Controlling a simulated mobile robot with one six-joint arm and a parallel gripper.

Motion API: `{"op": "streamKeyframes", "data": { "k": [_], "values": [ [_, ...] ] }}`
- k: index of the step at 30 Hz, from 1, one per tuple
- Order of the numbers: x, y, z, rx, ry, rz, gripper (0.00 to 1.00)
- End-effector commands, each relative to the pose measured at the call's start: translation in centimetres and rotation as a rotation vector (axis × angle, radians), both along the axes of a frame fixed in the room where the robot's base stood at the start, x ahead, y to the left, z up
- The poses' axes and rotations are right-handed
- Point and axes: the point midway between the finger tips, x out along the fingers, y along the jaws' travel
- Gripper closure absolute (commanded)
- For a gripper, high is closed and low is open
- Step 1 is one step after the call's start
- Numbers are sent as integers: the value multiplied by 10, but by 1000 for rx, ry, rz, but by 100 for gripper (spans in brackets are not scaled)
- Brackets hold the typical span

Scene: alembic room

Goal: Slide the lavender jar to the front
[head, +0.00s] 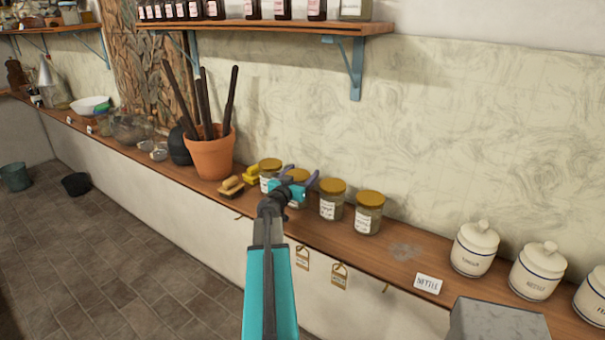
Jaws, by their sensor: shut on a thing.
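Several glass jars with gold lids and white labels stand in a row on the wooden shelf (407,268). I cannot read which label says lavender. My gripper (298,176) is at the second jar from the left (302,202), with its fingers around the upper part of that jar, shut on it. My gripper hides much of this jar. The leftmost jar (270,164) is close beside it, partly covered by the gripper. The third jar (332,199) and the rightmost jar (369,212) stand upright to the right, clear of the gripper.
A terracotta pot (209,155) with dark sticks and small yellow-brown brushes (232,187) are left of the jars. White lidded canisters (474,249) and a card (428,284) are to the right. Tags (302,258) hang from the front edge. An upper shelf (270,28) overhangs.

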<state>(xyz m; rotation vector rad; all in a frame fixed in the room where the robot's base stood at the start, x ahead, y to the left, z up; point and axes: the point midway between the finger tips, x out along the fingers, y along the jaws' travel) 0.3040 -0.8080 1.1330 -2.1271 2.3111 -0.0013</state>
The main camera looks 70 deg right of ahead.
Motion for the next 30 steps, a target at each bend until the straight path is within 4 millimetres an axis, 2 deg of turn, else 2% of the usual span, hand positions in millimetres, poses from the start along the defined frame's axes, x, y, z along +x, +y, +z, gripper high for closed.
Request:
{"op": "streamKeyframes", "data": {
  "k": [30],
  "values": [
    [7, 27, 0, 1, 1, 2, 63]
  ]
}}
